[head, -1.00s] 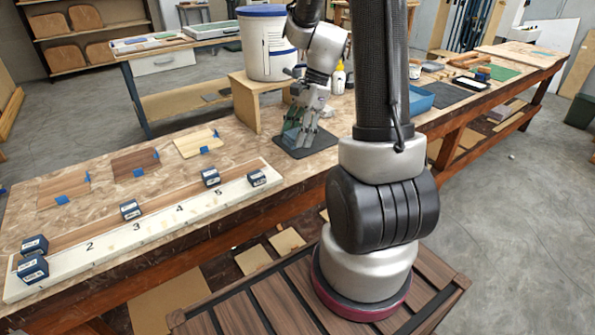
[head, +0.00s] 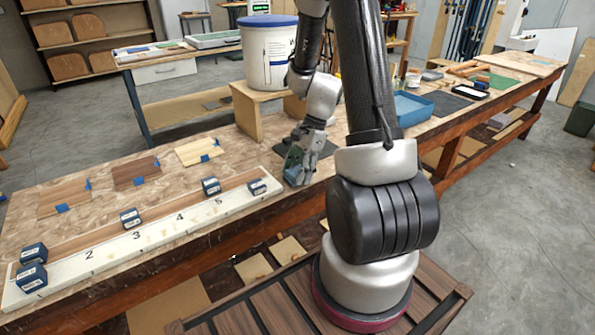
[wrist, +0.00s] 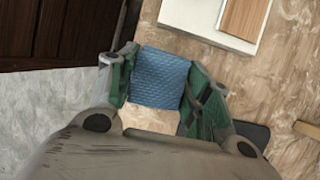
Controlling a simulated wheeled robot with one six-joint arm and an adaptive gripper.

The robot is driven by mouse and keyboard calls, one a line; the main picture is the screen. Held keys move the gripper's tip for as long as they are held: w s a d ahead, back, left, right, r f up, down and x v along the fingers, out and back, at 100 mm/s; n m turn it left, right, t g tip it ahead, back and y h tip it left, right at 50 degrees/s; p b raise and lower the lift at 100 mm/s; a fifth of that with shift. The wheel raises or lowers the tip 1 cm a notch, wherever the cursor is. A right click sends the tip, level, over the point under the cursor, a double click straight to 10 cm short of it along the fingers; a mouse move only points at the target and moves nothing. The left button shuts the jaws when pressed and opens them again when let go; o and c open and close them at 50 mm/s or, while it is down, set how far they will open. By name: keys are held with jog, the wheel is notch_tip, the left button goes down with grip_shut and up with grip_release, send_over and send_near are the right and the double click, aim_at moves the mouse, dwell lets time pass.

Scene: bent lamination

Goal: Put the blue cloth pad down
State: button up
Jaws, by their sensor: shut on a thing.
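The blue cloth pad (wrist: 160,77) is a textured square held between the two green-lined fingers of my gripper (wrist: 158,92) in the wrist view. In the head view my gripper (head: 298,168) points down near the bench's front edge, just right of the white board's end, with a bit of the blue pad (head: 292,158) showing at its fingers. I cannot tell whether the pad touches the bench. The wrist view shows bare bench (wrist: 150,120) beside the pad.
A dark mat (head: 328,148) lies just behind my gripper. The white numbered board (head: 165,236) carries several dark blue blocks. A white bucket (head: 268,62) stands on a wooden stand (head: 248,112) behind. A blue tray (head: 412,107) is to the right.

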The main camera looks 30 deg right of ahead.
jog(key=shift+s+f, duration=0.15)
jog(key=shift+f, duration=0.4)
jog(key=shift+c, duration=0.2)
jog(key=o, duration=0.9)
jog(key=shift+a, duration=0.1)
jog(key=shift+o, duration=1.1)
jog(key=shift+f, duration=0.15)
